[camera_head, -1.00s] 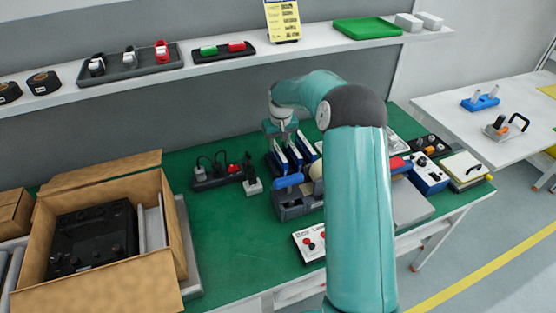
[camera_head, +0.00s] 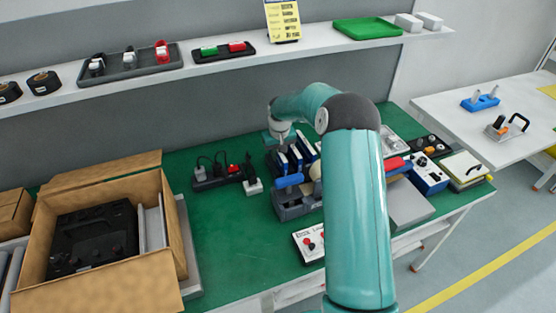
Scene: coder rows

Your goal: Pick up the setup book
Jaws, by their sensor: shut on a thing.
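Several upright blue books with pale page edges (camera_head: 295,159) stand side by side at the back of the green bench. Their titles are too small to read, so I cannot tell which is the setup book. My gripper (camera_head: 281,142) is pointed down at the far top end of the books and is shut on one of them, apparently toward the left of the row. The fingertips are small and partly hidden. The held book is still among the others, and I cannot tell whether its bottom is clear.
A grey bin (camera_head: 294,204) with a blue-handled tool stands just in front of the books. A black power strip (camera_head: 216,177) lies to their left. An open cardboard box (camera_head: 105,235) stands at the left. A shelf (camera_head: 220,64) runs above; bare green bench lies left of the bin.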

